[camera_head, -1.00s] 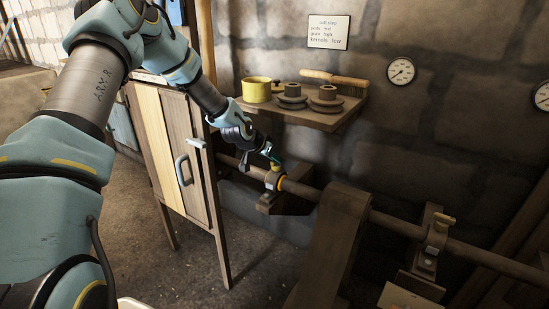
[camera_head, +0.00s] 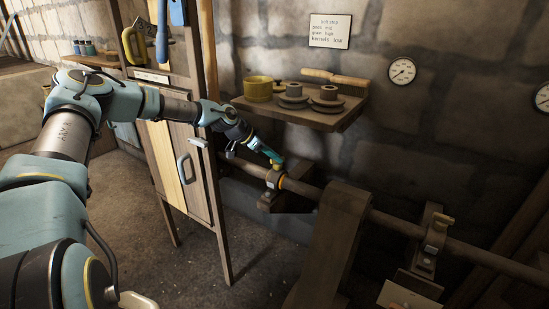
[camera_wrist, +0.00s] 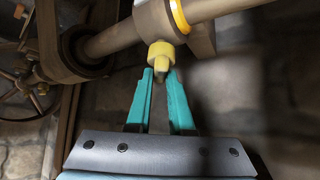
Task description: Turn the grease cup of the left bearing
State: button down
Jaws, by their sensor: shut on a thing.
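The left bearing (camera_head: 270,190) holds the shaft near the wall, below the shelf. Its grease cup, a small yellow knob (camera_head: 277,166), sits on top, partly hidden by my gripper (camera_head: 273,157). In the wrist view, the grease cup (camera_wrist: 160,54) has a rounded yellow body and a short darker tip. The teal fingers of my gripper (camera_wrist: 160,76) stand on both sides of that tip and are shut on the cup. Most of the yellow body shows beyond the fingertips.
A wooden shelf (camera_head: 320,121) with pots and pulleys is above the bearing. A cabinet (camera_head: 176,175) stands left of it. A thick wooden post (camera_head: 332,240) crosses in front of the shaft (camera_head: 385,220). A second bearing (camera_head: 428,250) with a yellow cup is farther right.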

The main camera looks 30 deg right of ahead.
dwell(0.4)
jog(key=c, duration=0.8)
grip_release()
